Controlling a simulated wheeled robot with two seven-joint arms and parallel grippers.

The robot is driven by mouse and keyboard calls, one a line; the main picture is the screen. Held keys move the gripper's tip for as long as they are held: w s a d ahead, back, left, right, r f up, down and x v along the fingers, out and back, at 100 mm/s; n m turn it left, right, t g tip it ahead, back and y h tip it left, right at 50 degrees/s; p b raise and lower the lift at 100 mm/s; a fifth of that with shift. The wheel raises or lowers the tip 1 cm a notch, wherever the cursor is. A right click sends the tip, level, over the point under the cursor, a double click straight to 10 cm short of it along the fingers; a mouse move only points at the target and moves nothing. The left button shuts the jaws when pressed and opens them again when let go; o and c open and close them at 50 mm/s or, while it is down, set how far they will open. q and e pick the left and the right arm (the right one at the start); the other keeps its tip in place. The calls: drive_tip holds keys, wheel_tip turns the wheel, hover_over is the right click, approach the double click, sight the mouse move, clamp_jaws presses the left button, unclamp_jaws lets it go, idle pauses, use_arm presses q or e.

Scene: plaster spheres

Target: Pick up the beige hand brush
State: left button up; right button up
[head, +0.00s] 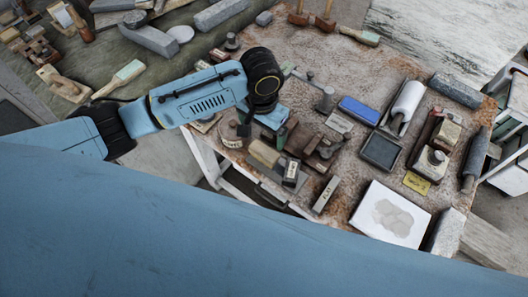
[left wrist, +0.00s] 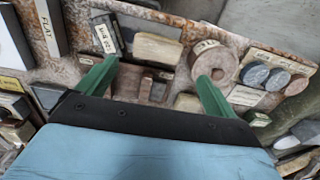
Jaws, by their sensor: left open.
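A beige block-shaped piece (head: 264,153), which looks like the beige hand brush, lies near the front edge of the cluttered table. Its bristles cannot be made out. It also shows in the left wrist view (left wrist: 157,49), just beyond the gap between my fingertips. My left gripper (head: 264,130) points down over the table beside this piece. In the left wrist view its green fingers (left wrist: 158,72) are spread apart with nothing held between them. My right gripper is not in view.
A pale ring-shaped roll (left wrist: 219,61) stands close to the right finger. A labelled dark block (left wrist: 104,34) lies by the left finger. Small brown blocks (left wrist: 146,86) lie between the fingers. A blue box (head: 359,110) and a white sheet (head: 372,222) lie farther right.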

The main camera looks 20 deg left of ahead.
sight(264, 150)
use_arm(q)
wheel_tip(264, 150, down, 6)
drive_tip(key=shift+f, duration=0.1)
drive_tip(key=shift+w+d+f+b, duration=0.1)
drive_tip(key=shift+f+b, duration=0.05)
drive_tip(key=shift+f, duration=1.3)
drive_tip(key=shift+w+d+f+b, duration=0.1)
drive_tip(key=shift+f+b, duration=0.05)
drive_tip(key=shift+f, duration=1.25)
drive_tip(key=shift+c, duration=0.4)
drive_tip(key=c, duration=0.7)
wheel_tip(264, 150, up, 10)
drive_tip(key=shift+r+p, duration=0.1)
drive_tip(key=shift+p, duration=0.3)
drive_tip(key=o, duration=0.5)
drive_tip(key=c, duration=0.4)
